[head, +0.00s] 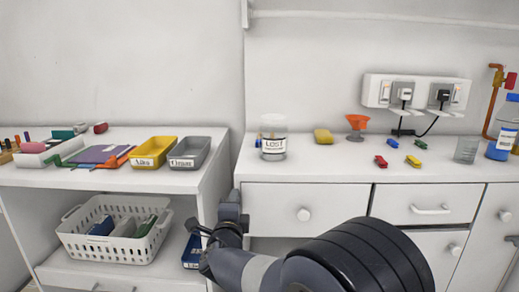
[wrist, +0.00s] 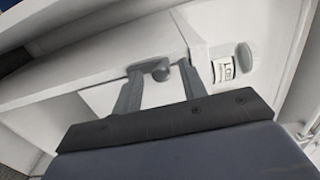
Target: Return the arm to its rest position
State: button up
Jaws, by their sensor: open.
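My arm (head: 340,262) reaches from the lower right of the head view to the left, in front of the white cabinet. My gripper (head: 230,203) is at its far end, below the countertop edge and near the gap between the shelf unit and the drawers. The fingers are small and hard to make out there. In the wrist view my gripper (wrist: 160,70) shows two dark fingers spread apart with nothing held between them.
The shelf unit (head: 100,185) at left holds yellow (head: 153,151) and grey (head: 190,152) bins and a white basket (head: 75,238).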

jog(key=shift+s, duration=0.15)
jog(key=s+p, duration=0.1)
jog(key=s, duration=0.9)
jog(key=w+m+b, duration=0.1)
jog(key=w, duration=0.2)
jog(key=w+d+m+b, duration=0.1)
jog(key=w, duration=0.2)
jog(key=w+m+b, duration=0.2)
jog(key=w, duration=0.2)
jog(key=shift+w+d+f, duration=0.1)
jog(key=shift+d+f, duration=0.15)
jog(key=m+b, duration=0.1)
jog(key=m, duration=0.1)
jog(key=d+m, duration=0.1)
jog(key=m, duration=0.1)
jog(key=f+m+b, duration=0.1)
jog(key=shift+d+m+b, duration=0.3)
jog(key=shift+m+b, duration=0.05)
jog(key=shift+m, duration=0.05)
jog(key=m, duration=0.1)
jog(key=f+m+b, duration=0.1)
jog(key=m, duration=0.1)
jog(key=shift+d+m, duration=0.3)
jog(key=shift+d, duration=0.1)
jog(key=m, duration=0.2)
jog(key=f+m, duration=0.1)
jog(key=m, duration=0.1)
jog(key=shift+d+f, duration=0.1)
jog(key=shift+d, duration=0.05)
jog(key=shift+s, duration=0.65)
